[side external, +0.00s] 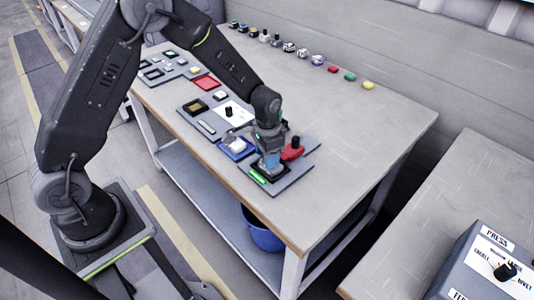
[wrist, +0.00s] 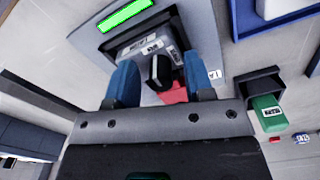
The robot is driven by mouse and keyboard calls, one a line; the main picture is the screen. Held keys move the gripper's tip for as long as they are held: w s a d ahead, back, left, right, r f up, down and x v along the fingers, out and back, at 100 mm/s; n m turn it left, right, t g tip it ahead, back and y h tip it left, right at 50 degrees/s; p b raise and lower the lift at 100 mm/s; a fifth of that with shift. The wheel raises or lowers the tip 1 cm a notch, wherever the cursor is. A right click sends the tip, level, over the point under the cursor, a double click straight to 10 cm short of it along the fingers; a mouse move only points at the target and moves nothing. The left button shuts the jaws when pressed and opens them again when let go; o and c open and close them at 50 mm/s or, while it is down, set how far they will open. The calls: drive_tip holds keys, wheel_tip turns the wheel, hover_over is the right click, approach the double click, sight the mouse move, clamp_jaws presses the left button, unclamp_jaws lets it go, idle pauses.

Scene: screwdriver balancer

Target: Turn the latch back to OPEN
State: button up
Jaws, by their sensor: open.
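In the wrist view, the latch (wrist: 161,72) is a small black handle with a pale edge, standing on a dark plate with white labels (wrist: 152,46) too small to read. My gripper (wrist: 160,62) has its two blue fingers apart, one on either side of the latch. I cannot tell whether either finger touches it. A bright green lit bar (wrist: 125,15) lies on the grey panel beyond the plate. In the side external view, my gripper (side external: 270,166) is down over the dark fixture, hiding the latch, and the green bar (side external: 258,178) shows beside it.
A red block with a black knob (side external: 291,150) stands close behind my gripper. A blue tray (side external: 237,149) with a white piece lies to its left. Several small coloured parts line the table's back edge. The table's right side (side external: 370,125) is clear.

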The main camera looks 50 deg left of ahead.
wheel_tip(320, 180, up, 14)
idle(0.6)
drive_tip(key=shift+f, duration=0.1)
wheel_tip(320, 180, down, 14)
drive_tip(key=n, duration=0.6)
drive_tip(key=shift+d, duration=0.1)
idle(0.4)
